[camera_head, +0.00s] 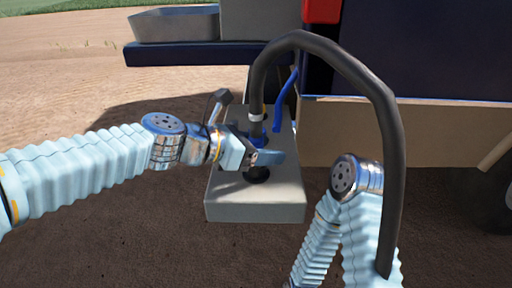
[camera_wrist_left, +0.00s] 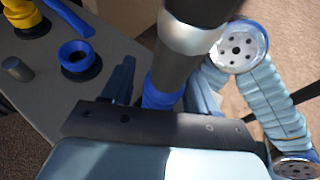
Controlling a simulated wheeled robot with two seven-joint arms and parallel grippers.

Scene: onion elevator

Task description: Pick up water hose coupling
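The water hose coupling (camera_head: 257,138) is the blue end of a thick dark hose, below a pale ring, above the grey block. In the left wrist view the blue coupling (camera_wrist_left: 165,92) stands between my left gripper's fingers, below a silver band. My left gripper (camera_head: 268,157) reaches in from the left at the coupling. In the left wrist view a narrow gap shows between its left finger and the coupling, so the left gripper (camera_wrist_left: 162,92) looks open around it. The coupling's lower end is hidden. My right gripper is out of view; only its arm shows.
The grey block (camera_head: 255,205) bears a dark round socket (camera_head: 257,174). A blue-rimmed socket (camera_wrist_left: 78,57) and a yellow fitting (camera_wrist_left: 25,18) also sit on it. The hose (camera_head: 365,80) arches right, past my right arm. A dark blue vehicle (camera_head: 420,50) stands behind; open soil lies left.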

